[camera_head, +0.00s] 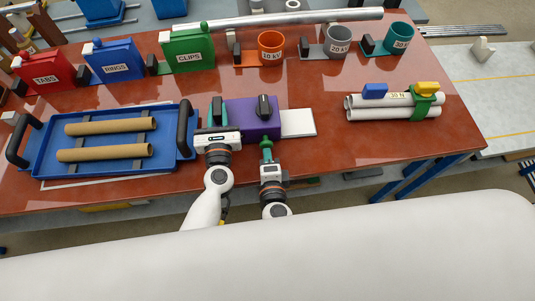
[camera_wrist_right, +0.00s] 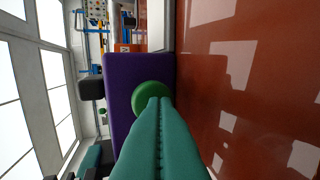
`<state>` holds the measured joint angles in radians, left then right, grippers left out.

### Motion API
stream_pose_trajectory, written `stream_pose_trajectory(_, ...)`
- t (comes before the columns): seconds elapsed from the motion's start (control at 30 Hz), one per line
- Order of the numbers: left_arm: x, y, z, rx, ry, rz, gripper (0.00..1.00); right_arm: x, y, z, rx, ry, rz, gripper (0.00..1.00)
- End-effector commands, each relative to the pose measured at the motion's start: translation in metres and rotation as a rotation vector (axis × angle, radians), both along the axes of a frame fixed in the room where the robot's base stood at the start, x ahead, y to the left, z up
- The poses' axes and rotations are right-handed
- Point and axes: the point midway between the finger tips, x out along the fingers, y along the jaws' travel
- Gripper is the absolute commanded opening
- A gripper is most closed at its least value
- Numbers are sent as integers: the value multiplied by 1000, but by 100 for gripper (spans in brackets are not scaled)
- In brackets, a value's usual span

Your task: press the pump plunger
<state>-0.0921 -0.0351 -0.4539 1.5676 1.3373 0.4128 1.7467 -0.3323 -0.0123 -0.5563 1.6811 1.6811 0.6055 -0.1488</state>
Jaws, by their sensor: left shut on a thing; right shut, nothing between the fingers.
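The purple pump block (camera_head: 250,122) sits at the table's front middle, with a black knob (camera_head: 264,107) on top. In the right wrist view its purple face (camera_wrist_right: 118,80) carries a round green plunger (camera_wrist_right: 150,92). My right gripper (camera_head: 266,146) is shut and empty, in front of the block. In the right wrist view its teal fingertips (camera_wrist_right: 157,102) overlap the plunger and seem to touch it; how far it is pushed in cannot be told. My left gripper (camera_head: 217,110) is shut at the block's left side, apparently on a black grip, which is mostly hidden.
A blue tray (camera_head: 105,169) with two brown tubes lies left. A white plate (camera_head: 298,122) adjoins the block's right. White tubes (camera_head: 395,112) with a green clamp lie at the right. Labelled bins (camera_head: 188,50) and cups (camera_head: 271,48) line the back. The front right table is clear.

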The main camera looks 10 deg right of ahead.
Motion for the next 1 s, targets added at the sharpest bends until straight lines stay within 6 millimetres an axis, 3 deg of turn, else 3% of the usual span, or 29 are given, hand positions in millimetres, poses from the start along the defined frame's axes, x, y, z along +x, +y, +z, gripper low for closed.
stream_pose_trajectory(0.43,0,0,0,0,0,0,0,5,0,0,-1,0,0,0)
stream_pose_trajectory(0.67,0,0,0,0,0,0,0,30,-2,0,0,-1,-1,0)
stream_pose_trajectory(1.0,-1,-1,-1,-1,2,-3,0,29,-2,0,-2,-1,0,0)
